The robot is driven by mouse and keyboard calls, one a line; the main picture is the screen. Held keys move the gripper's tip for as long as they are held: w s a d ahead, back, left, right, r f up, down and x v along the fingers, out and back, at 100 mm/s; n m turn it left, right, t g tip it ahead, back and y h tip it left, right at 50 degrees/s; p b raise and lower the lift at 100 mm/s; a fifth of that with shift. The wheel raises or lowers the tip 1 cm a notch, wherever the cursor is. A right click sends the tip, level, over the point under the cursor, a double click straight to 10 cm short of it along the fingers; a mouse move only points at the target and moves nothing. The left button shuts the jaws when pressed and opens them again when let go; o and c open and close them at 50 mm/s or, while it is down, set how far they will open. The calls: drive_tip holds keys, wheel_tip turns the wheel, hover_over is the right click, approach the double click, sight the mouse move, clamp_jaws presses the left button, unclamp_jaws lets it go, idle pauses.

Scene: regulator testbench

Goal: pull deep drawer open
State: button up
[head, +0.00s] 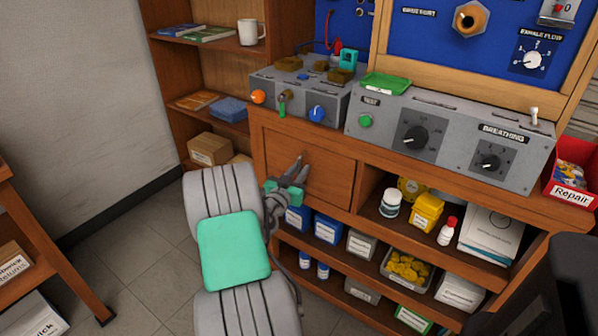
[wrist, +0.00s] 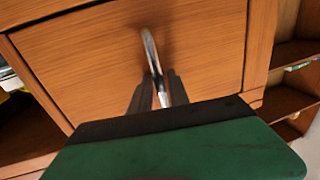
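The deep drawer (head: 328,184) is a wooden front under the left part of the bench; it looks shut, flush with the frame. In the wrist view the drawer front (wrist: 88,62) fills most of the picture, with a curved metal handle (wrist: 150,50) standing out from it. My gripper (head: 303,162) is in front of the drawer in the head view. In the wrist view the dark fingers of my gripper (wrist: 161,78) stand on either side of the handle's lower part, apart from each other. Contact with the handle cannot be made out. My arm hides the drawer's lower left.
Open shelves to the right and below hold a yellow container (head: 427,212), a white jar (head: 390,203) and several boxes. Grey control boxes (head: 440,140) stand on the bench top. A bookcase (head: 180,70) stands at the left, with clear floor (head: 140,235) before it.

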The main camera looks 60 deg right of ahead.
drive_tip(key=shift+c, duration=0.2)
clamp_jaws()
idle(1.1)
